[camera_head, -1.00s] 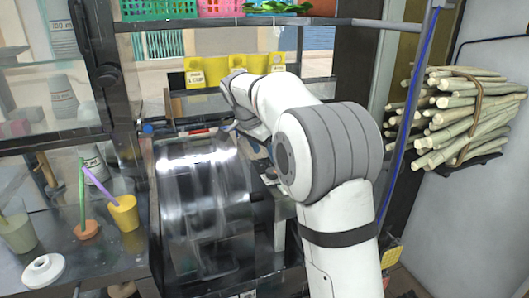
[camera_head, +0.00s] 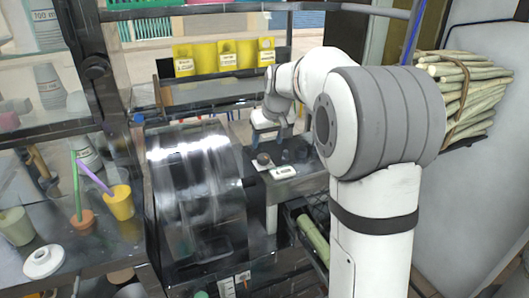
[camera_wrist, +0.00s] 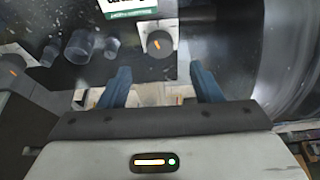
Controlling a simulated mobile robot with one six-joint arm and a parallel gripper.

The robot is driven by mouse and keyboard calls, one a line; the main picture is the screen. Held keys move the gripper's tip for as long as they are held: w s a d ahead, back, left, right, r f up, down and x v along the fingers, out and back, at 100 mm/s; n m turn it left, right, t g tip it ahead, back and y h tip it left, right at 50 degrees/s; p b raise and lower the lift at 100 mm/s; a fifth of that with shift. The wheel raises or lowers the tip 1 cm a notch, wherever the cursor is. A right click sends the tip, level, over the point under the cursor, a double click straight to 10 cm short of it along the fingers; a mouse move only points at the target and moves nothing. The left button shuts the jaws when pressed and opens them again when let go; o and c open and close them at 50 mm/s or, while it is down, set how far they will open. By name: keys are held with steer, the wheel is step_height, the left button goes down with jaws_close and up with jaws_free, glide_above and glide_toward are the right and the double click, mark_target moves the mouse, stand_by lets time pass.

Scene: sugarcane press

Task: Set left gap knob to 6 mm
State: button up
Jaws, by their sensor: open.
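A dark round knob (camera_head: 263,159) sits on a pale plate on the press, right of the drum. In the wrist view the knob (camera_wrist: 158,44) shows an orange pointer line, tilted. A white and green label (camera_wrist: 126,8) lies beside it, cut off and too partial to read. I cannot tell whether this is the left gap knob or what setting it shows. My gripper (camera_head: 270,138) hangs just above the knob. In the wrist view my gripper (camera_wrist: 161,86) has its two blue fingers apart, with nothing between them; the knob lies beyond the fingertips.
The shiny press drum (camera_head: 200,190) is close on the left. Dark cylindrical pieces (camera_wrist: 80,45) stand beside the knob. Yellow holders (camera_head: 226,55) are behind, sugarcane stalks (camera_head: 463,90) at right. A yellow cup (camera_head: 121,208) stands on the left counter.

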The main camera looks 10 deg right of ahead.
mark_target(264, 156)
steer(key=x, duration=0.7)
steer(key=shift+w+f, duration=0.15)
steer(key=shift+f, duration=0.2)
steer(key=c, duration=1)
steer(key=shift+a+m+h, duration=0.1)
steer(key=shift+m+h, duration=0.5)
steer(key=shift+m, duration=0.9)
steer(key=o, duration=1)
